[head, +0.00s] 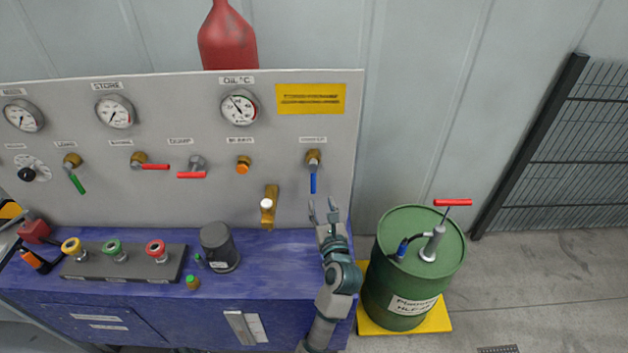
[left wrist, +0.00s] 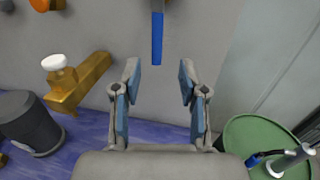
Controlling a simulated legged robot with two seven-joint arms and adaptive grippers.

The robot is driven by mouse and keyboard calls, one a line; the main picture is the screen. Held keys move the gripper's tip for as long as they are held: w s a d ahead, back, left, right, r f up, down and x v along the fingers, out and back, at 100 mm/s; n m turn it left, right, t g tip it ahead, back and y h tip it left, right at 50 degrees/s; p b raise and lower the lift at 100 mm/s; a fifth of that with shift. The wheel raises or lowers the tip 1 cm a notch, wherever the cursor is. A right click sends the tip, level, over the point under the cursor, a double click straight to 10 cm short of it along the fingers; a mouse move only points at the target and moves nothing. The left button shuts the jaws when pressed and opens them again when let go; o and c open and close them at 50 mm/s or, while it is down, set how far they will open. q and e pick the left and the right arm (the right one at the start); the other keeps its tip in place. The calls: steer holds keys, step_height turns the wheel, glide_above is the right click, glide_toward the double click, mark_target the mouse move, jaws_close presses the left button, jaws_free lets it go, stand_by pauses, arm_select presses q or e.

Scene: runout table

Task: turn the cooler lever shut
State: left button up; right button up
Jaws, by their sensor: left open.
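The cooler lever (head: 313,183) has a blue handle that hangs straight down from a brass valve (head: 313,158) on the grey panel, under a small label too blurred to read surely. In the left wrist view the blue handle (left wrist: 157,38) hangs just beyond and above the fingertips, roughly centred between them. My left gripper (head: 323,206) is open and empty, a little below the lever in the head view; its two fingers (left wrist: 158,80) stand apart in the left wrist view, not touching the handle. My right gripper is not in view.
A brass tap with a white knob (head: 267,204) sticks out left of the lever. A dark grey canister (head: 219,247) stands on the blue bench (head: 280,262). A green drum (head: 414,262) with a hand pump stands at right. Other levers (head: 192,175) and gauges (head: 240,107) line the panel.

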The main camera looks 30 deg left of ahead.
mark_target(314, 184)
arm_select(q)
steer(key=x, duration=0.7)
steer(key=p+x, duration=0.1)
steer(key=x, duration=0.2)
steer(key=shift+a+f, duration=0.1)
steer(key=shift+a, duration=0.35)
steer(key=shift+d, duration=0.45)
steer(key=shift+c, duration=1.1)
steer(key=shift+s+d, duration=0.1)
jaws_close()
steer(key=shift+a, duration=0.2)
